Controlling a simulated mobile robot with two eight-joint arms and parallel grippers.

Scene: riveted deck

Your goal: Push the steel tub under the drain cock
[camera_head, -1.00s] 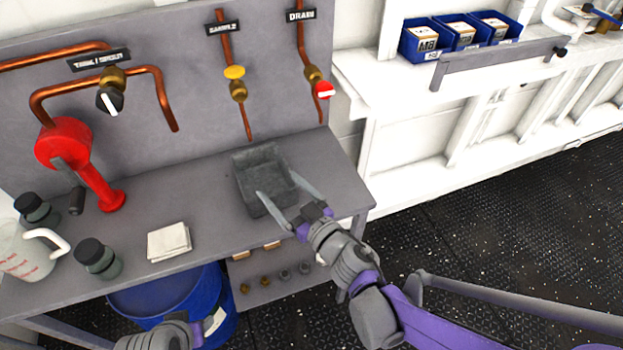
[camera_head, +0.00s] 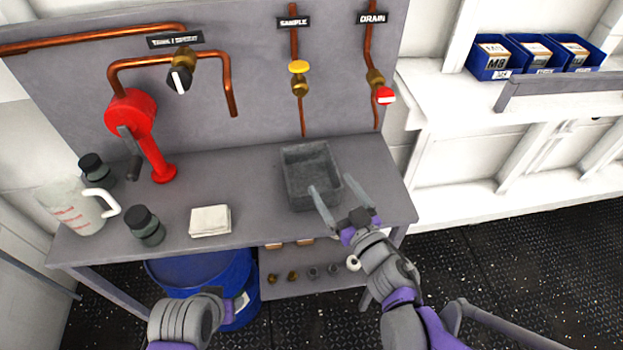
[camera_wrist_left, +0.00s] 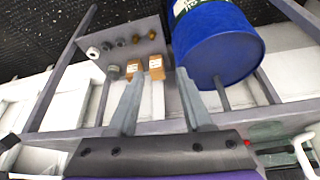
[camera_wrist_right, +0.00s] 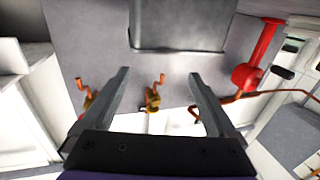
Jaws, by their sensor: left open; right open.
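The steel tub (camera_head: 296,202) is a dark grey open box on the bench, in front of the sample pipe and left of the drain cock (camera_head: 380,90). The drain cock has a red handle, and its copper pipe ends above the bench. My right gripper (camera_head: 331,184) is open at the tub's front right; its fingers overlap the tub's right side in the head view, and contact cannot be told. In the right wrist view the tub (camera_wrist_right: 178,30) lies beyond the open fingers. My left gripper (camera_wrist_left: 160,74) is open and empty, low before the bench.
The bench (camera_head: 265,225) also holds a folded cloth (camera_head: 210,220), dark-capped jars (camera_head: 146,226), a jug (camera_head: 75,208) and a red hand pump (camera_head: 135,115). A blue drum (camera_head: 205,272) stands below. The bench top right of the tub is clear.

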